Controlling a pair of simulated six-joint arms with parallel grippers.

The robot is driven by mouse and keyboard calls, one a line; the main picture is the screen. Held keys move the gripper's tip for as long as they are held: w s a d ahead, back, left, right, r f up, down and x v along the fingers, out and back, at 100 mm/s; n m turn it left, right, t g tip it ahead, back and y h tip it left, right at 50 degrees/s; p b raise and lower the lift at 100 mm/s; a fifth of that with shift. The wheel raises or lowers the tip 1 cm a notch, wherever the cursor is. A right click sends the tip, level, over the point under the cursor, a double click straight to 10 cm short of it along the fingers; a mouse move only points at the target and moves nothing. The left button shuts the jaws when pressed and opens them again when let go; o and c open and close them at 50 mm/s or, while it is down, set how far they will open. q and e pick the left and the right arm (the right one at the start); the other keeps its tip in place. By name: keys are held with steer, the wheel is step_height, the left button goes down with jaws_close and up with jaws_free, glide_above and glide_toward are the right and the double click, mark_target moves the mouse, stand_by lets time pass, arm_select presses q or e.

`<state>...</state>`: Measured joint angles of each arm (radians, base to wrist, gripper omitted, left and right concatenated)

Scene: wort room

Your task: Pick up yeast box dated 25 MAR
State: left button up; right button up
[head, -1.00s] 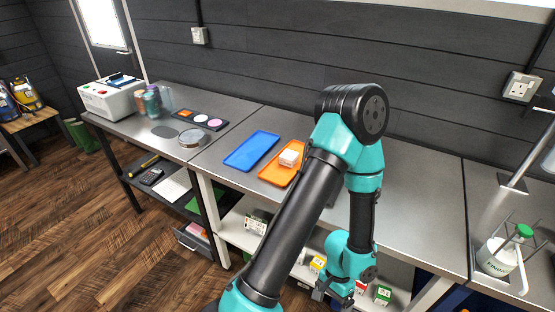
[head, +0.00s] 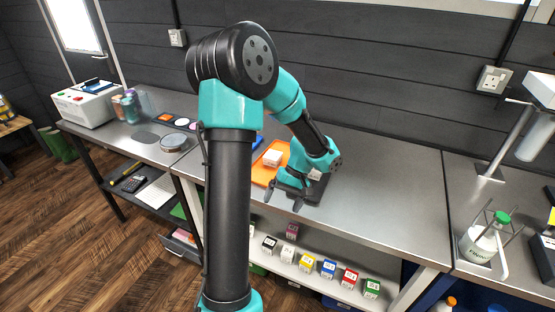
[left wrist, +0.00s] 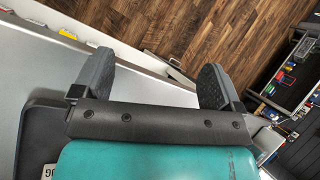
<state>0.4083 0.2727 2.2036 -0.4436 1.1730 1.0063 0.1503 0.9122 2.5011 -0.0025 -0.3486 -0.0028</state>
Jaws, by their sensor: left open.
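Several small labelled boxes stand on the shelf under the bench in the head view: black (head: 269,243), white (head: 288,253), purple (head: 292,230), yellow (head: 307,263), blue (head: 328,268), red (head: 349,277) and green (head: 371,288). My left gripper (head: 284,198) is open and empty above the bench's front edge, above the shelf boxes. Its spread fingers (left wrist: 155,82) show in the left wrist view. My right gripper is out of view.
The steel bench top (head: 375,190) is clear right of my gripper. A green-capped bottle (head: 480,243) stands in a rack at the right. My left arm hides part of the bench and shelf.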

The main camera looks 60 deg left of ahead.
arm_select(q)
steer(key=w+a+r+n+t, duration=0.2)
steer(key=w+a+r+n, duration=0.15)
steer(key=a, duration=0.25)
steer(key=w+a+r+n+t, duration=0.1)
steer(key=w+a+r+n, duration=0.15)
steer(key=w+a, duration=0.25)
step_height(320, 180, up, 9)
steer(key=n+t+y, duration=0.1)
steer(key=n+t, duration=0.2)
steer(key=n, duration=0.3)
glide_above(273, 155)
steer(key=shift+w+d+f, duration=0.1)
steer(key=shift+w+f, duration=0.05)
steer(key=shift+w, duration=0.25)
step_height(273, 155, down, 12)
steer(key=shift+f, duration=0.15)
steer(key=shift+s+a+f, duration=0.1)
steer(key=shift+s+f, duration=0.1)
steer(key=shift+f, duration=1.1)
steer(key=shift+s+a+f, duration=0.1)
steer(key=shift+s+f, duration=0.05)
steer(key=shift+f, duration=1.15)
